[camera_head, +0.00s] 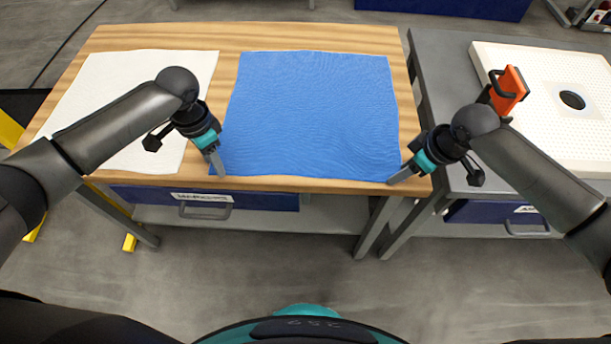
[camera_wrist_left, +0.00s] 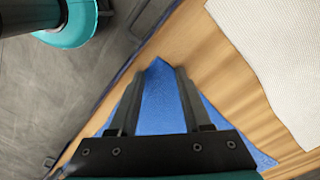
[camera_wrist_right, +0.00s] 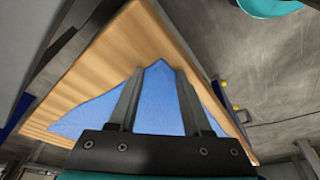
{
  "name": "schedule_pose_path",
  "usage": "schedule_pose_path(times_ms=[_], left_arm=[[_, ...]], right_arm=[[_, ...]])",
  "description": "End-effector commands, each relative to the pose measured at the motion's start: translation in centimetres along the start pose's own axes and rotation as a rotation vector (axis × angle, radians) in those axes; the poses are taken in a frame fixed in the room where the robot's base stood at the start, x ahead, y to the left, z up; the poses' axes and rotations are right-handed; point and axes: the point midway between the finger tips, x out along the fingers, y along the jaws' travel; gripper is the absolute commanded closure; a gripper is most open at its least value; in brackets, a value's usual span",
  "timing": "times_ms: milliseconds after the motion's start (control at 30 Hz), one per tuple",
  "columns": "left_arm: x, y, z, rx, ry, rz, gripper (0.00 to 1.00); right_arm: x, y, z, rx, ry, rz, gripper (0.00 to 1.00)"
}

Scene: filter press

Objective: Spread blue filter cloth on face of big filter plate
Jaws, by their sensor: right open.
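The blue filter cloth (camera_head: 315,110) lies flat on the wooden tabletop. My left gripper (camera_head: 219,168) is at its near left corner, and my right gripper (camera_head: 398,178) is at its near right corner. In the left wrist view, a cloth corner (camera_wrist_left: 158,98) shows between the open fingers (camera_wrist_left: 158,76). In the right wrist view, the other corner (camera_wrist_right: 160,100) shows between the open fingers (camera_wrist_right: 160,76). Whether the fingers touch the cloth cannot be told. The big filter plate (camera_head: 535,75), white and dotted with a dark centre hole, lies on the grey table at right.
A white cloth (camera_head: 125,75) lies left of the blue one on the wooden table (camera_head: 230,40). An orange handle block (camera_head: 510,88) is at the plate's left edge. The grey table (camera_head: 440,75) stands close beside the wooden one. Drawers are below both tabletops.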

Motion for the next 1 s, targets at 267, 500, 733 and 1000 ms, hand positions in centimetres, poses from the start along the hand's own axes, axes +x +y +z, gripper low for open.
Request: schedule_pose_path(times_ms=[267,500,733,1000], left_arm=[[0.07,0.01,0.07,0.0,-0.002,0.0,0.69],[0.08,0.0,0.08,0.0,-0.002,0.0,0.82],[0.08,-0.02,0.1,-0.001,-0.003,0.0,0.95],[0.09,-0.07,0.14,-0.001,-0.004,-0.002,1.0]], right_arm=[[0.1,-0.05,0.17,0.0,-0.005,-0.001,0.69],[0.12,-0.05,0.21,0.001,-0.006,-0.001,0.83],[0.13,-0.02,0.24,0.001,-0.006,-0.001,0.95],[0.13,0.01,0.28,0.001,-0.007,0.0,1.0]])
